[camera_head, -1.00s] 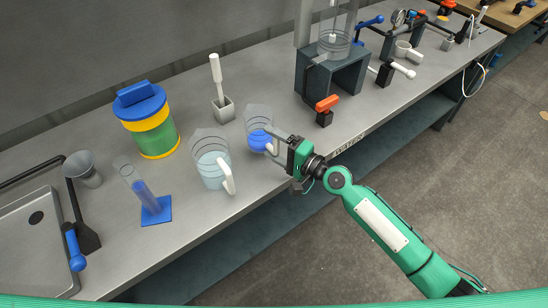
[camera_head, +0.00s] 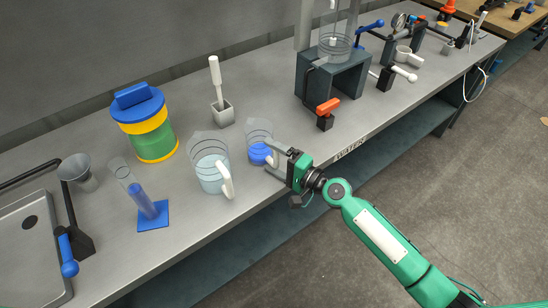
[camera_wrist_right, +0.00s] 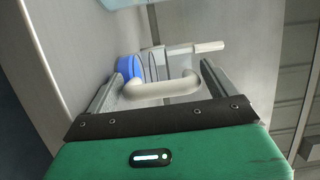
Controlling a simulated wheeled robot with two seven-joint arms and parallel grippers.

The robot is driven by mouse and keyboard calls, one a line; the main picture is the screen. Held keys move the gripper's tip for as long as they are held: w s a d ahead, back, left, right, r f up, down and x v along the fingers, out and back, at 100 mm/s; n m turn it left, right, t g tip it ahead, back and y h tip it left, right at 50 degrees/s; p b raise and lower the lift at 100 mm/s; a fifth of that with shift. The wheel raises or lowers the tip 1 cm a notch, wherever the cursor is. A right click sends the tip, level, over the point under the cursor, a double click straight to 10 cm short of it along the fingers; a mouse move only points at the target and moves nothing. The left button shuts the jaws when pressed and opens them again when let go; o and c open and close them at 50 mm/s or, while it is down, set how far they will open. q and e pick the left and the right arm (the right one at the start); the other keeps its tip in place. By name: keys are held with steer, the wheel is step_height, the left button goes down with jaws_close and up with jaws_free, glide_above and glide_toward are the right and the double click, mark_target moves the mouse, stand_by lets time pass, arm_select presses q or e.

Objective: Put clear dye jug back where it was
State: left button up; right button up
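A clear jug with blue dye (camera_head: 259,153) stands upright on the bench near its front edge in the head view. My right gripper (camera_head: 273,157) is open at its right side, with one finger on each side of the pale handle. In the right wrist view the handle (camera_wrist_right: 165,89) lies between the spread fingers of the gripper (camera_wrist_right: 168,70), with gaps on both sides. The blue dye (camera_wrist_right: 128,67) shows beyond it. A second clear jug with pale liquid (camera_head: 209,172) stands just to the left. My left gripper is not in view.
A blue-lidded canister (camera_head: 150,125), a cylinder on a blue base (camera_head: 153,215) and a grey holder with a white tool (camera_head: 221,112) stand to the left and behind. A red-handled valve (camera_head: 326,112) is to the right. Some bare bench lies between the valve and the blue-dye jug.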

steer(key=shift+r, duration=0.1)
steer(key=v, duration=0.3)
steer(key=shift+d+f+b, duration=0.1)
steer(key=shift+f+b, duration=0.1)
steer(key=shift+b, duration=0.1)
arm_select(q)
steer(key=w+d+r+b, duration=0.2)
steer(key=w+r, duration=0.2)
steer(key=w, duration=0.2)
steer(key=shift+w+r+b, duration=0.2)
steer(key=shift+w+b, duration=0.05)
steer(key=shift+b, duration=0.05)
arm_select(e)
steer(key=v, duration=0.8)
steer(key=shift+s+d+r, duration=0.25)
steer(key=shift+s+d, duration=0.05)
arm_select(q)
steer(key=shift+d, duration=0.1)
